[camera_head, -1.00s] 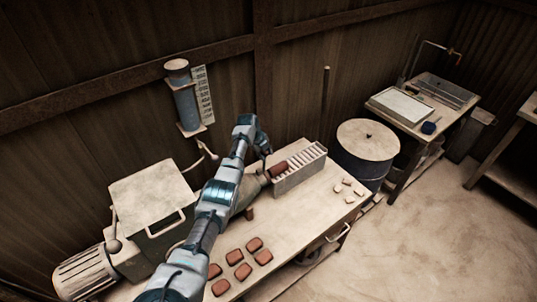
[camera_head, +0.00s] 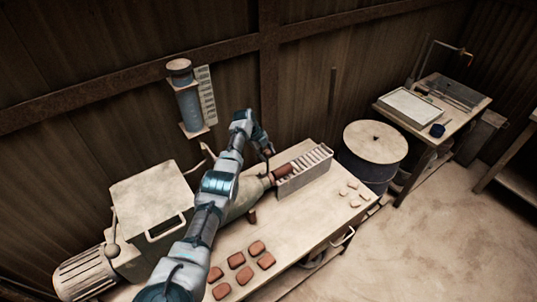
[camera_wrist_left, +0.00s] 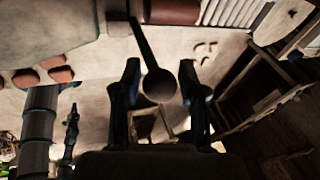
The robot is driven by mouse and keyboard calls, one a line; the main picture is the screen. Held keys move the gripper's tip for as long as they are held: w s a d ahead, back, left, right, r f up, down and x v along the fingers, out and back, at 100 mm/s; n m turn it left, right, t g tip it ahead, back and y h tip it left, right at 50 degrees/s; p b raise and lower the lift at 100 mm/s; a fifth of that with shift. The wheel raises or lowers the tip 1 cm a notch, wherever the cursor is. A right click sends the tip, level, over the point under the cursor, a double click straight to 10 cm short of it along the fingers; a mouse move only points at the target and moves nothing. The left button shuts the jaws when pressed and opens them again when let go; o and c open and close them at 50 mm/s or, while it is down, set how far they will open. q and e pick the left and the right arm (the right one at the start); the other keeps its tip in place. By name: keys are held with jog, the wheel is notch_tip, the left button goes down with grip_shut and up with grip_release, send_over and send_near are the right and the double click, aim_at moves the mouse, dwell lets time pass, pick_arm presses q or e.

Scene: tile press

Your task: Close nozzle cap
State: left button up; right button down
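The press (camera_head: 160,205) stands at the left of the table, and its nozzle points right toward a slotted rack. A red-brown cylinder (camera_head: 283,171) lies between nozzle and rack; it shows at the top of the left wrist view (camera_wrist_left: 171,11). A dark lever with a round knob (camera_wrist_left: 160,85) hangs there; whether it belongs to the nozzle cap I cannot tell. My left gripper (camera_head: 266,150) is behind the nozzle end. In its wrist view its fingers (camera_wrist_left: 158,75) stand apart on both sides of the knob, with gaps visible. The cap itself is not clearly visible.
The slotted rack (camera_head: 305,172) stands at the right on the table (camera_head: 300,222). Several red-brown tiles (camera_head: 236,260) lie at the front, and small pale pieces (camera_head: 353,187) at the right end. A lidded drum (camera_head: 374,150) stands beyond. A blue cylinder (camera_head: 190,106) hangs on the wall.

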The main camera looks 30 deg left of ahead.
pick_arm(q)
jog(key=shift+o, duration=0.4)
jog(key=shift+w+a+f, duration=0.15)
jog(key=shift+a, duration=0.25)
jog(key=v, duration=1.1)
jog(key=shift+a+r, duration=0.25)
jog(key=shift+a, duration=0.05)
pick_arm(e)
jog(key=shift+a+r, duration=0.1)
jog(key=shift+a, duration=0.2)
pick_arm(q)
jog(key=shift+d+r, duration=0.1)
jog(key=shift+d, duration=0.2)
pick_arm(e)
jog(key=shift+d, duration=0.1)
